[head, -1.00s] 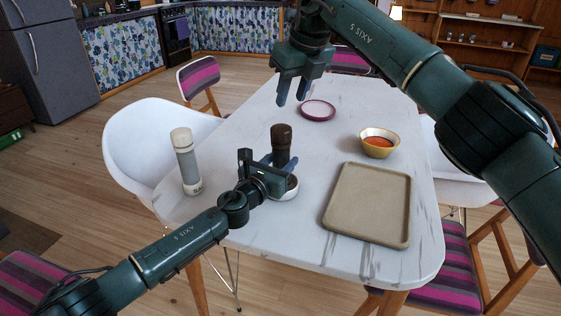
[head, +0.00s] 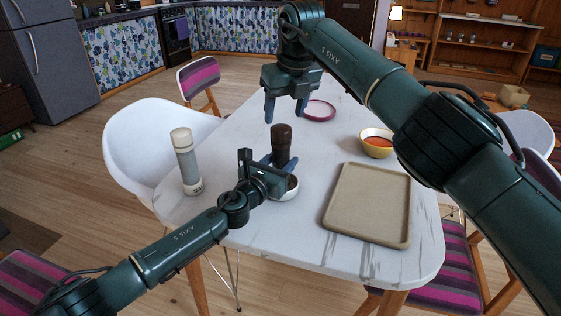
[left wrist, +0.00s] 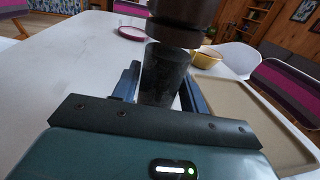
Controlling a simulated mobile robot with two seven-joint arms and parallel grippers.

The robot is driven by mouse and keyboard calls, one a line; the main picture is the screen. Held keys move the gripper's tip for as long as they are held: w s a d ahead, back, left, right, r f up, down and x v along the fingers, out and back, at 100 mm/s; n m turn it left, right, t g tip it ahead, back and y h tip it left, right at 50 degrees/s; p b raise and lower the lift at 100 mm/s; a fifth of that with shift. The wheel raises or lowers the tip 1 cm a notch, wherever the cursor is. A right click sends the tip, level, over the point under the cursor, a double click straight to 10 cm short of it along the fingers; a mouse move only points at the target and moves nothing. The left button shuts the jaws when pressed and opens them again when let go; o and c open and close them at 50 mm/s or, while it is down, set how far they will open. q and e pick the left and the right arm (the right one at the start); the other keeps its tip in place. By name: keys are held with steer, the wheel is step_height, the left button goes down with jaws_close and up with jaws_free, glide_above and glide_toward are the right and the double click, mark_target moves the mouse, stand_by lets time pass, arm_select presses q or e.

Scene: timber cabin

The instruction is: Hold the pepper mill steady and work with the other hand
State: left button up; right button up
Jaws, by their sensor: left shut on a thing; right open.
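The dark brown pepper mill (head: 281,136) is upright near the middle of the table. My left gripper (head: 279,162) is shut on its body from the near side and hides its lower part. In the left wrist view the mill (left wrist: 165,72) stands between the two fingers, its darker brown top above them. My right gripper (head: 286,112) is open and empty, pointing down above the mill and apart from it. A small white bowl (head: 291,192) with dark contents is partly hidden behind my left gripper; I cannot tell whether the mill touches it.
The white marbled table (head: 240,255) carries a grey and white cylinder (head: 185,160) at left, a beige tray (head: 340,228) at right, a yellow bowl (head: 377,152) with orange-red contents and a pink-rimmed plate (head: 320,118) behind. A white chair (head: 135,150) stands at left.

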mark_target(282, 127)
steer(key=shift+x, duration=2.05)
steer(key=shift+c, duration=0.4)
